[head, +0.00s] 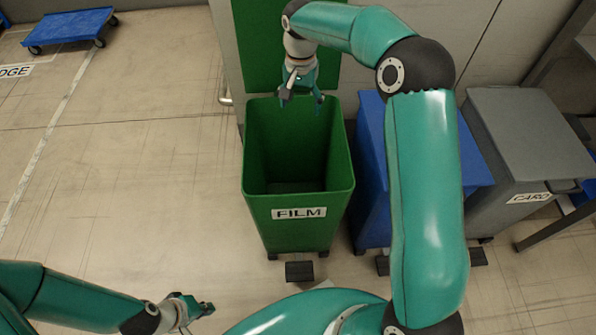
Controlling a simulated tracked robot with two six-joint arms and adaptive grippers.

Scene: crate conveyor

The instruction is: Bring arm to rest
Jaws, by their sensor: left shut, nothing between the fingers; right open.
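My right arm arches up from the lower right, and my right gripper (301,100) hangs over the back of the open green bin. Its fingers point down, are spread apart, and hold nothing. My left gripper (208,310) is low at the bottom left, shut and empty, above the floor in front of the bin.
The green bin (299,235) marked FILM has its lid (262,40) raised behind it. A blue bin (370,180) and a grey bin (525,140) marked CARD stand to its right, both closed. A blue trolley (70,27) stands at the far left.

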